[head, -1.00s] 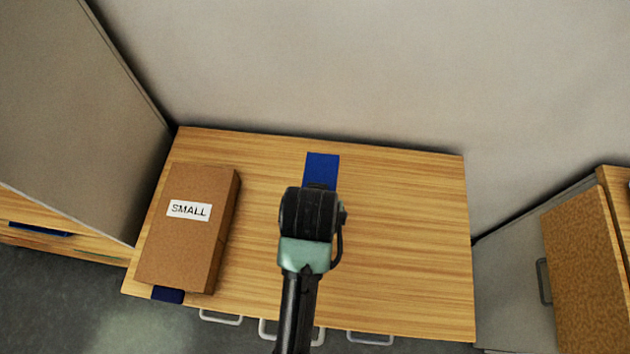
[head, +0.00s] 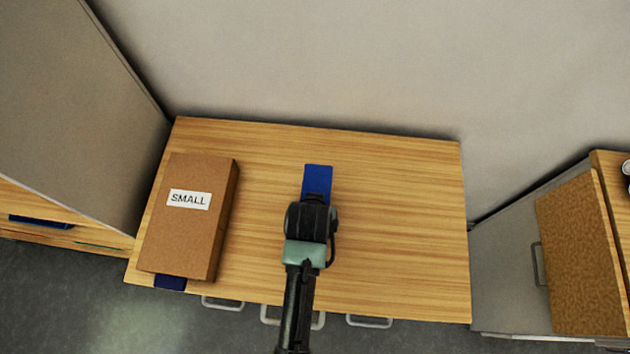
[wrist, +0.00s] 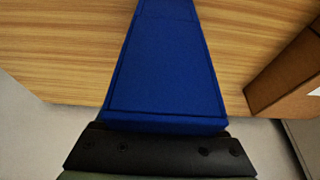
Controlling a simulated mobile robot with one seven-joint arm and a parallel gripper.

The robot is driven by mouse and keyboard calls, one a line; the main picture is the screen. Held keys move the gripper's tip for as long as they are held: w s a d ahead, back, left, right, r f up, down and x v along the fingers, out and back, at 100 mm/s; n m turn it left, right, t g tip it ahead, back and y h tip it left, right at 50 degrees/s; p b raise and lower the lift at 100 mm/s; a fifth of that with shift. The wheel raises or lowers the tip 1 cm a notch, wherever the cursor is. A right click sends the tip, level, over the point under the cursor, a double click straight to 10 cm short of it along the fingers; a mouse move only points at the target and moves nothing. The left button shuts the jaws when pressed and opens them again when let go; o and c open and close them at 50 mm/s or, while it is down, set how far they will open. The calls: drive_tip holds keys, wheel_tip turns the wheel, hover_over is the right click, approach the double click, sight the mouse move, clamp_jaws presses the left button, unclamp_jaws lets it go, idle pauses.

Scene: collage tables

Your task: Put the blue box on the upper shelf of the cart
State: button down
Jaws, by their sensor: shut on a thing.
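The blue box (head: 317,181) shows beyond my gripper in the head view, over the wooden table top. In the wrist view the blue box (wrist: 167,65) is long and fills the middle, its near end against the dark gripper body (wrist: 160,150). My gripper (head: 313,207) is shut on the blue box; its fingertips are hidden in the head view. I cannot tell whether the box touches the table. I cannot make out a cart with an upper shelf for certain.
A brown carton labelled SMALL (head: 188,215) lies on the left of the wooden table (head: 400,220), with a dark blue piece (head: 170,283) at its near end. The table's right side is clear. A wall stands behind. A cork-faced box (head: 580,255) is at far right.

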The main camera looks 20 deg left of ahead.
unclamp_jaws()
drive_tip(key=shift+f, duration=0.1)
drive_tip(key=shift+r, duration=0.25)
drive_tip(key=v, duration=1.2)
drive_tip(key=shift+s, duration=0.1)
drive_tip(key=shift+f, duration=0.1)
